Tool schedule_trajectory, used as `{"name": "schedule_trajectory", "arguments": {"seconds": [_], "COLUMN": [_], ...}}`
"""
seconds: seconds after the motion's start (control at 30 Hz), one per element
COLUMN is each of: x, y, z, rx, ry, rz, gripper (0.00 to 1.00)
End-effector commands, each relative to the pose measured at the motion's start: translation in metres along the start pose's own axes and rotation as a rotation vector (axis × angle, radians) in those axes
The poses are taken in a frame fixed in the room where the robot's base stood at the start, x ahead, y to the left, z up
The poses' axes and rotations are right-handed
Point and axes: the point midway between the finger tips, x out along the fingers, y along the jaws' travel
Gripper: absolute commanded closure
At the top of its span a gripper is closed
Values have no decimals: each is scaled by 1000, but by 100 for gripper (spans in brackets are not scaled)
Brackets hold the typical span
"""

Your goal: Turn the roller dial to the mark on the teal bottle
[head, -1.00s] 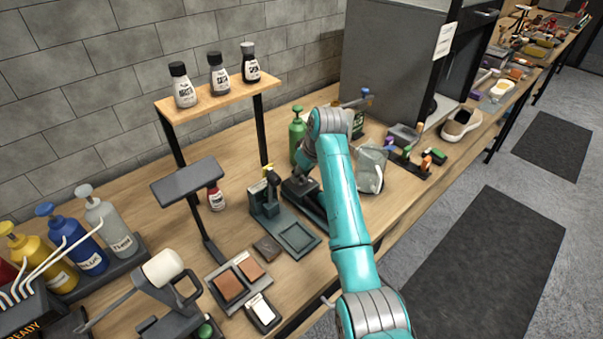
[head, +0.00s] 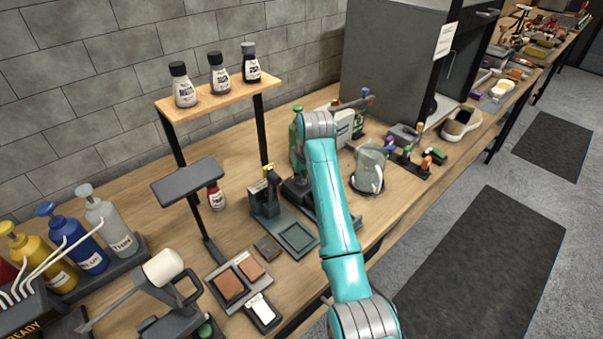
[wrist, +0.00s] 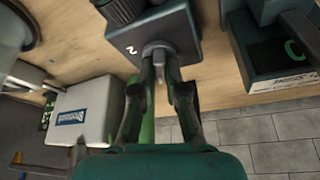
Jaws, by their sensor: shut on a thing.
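In the wrist view my gripper (wrist: 161,80) has its two fingers closed on a small grey knob (wrist: 157,50), seemingly the dial. The knob sticks out of a dark grey unit (wrist: 178,25) with a white "2" on its face. A ribbed black round part (wrist: 118,10) sits beside it. In the head view the unit (head: 298,192) is partly behind my arm, and my fingers are hidden. A green bottle (head: 294,138) stands behind my arm, perhaps the teal one. It shows as a green strip (wrist: 147,130) behind the fingers. No mark on it is visible.
A dark green stand (head: 268,218) is left of the unit; it shows at the right in the wrist view (wrist: 262,65). A bottle shelf (head: 216,101) stands behind.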

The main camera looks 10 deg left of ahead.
Motion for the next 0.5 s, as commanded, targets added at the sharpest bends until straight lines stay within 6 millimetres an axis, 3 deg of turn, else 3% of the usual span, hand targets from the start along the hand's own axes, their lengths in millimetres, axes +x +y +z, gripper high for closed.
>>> {"name": "schedule_trajectory", "arguments": {"seconds": [0.5], "x": [0], "y": [-3], "z": [-1], "rx": [377], "ry": [0], "rz": [157], "gripper": [100]}}
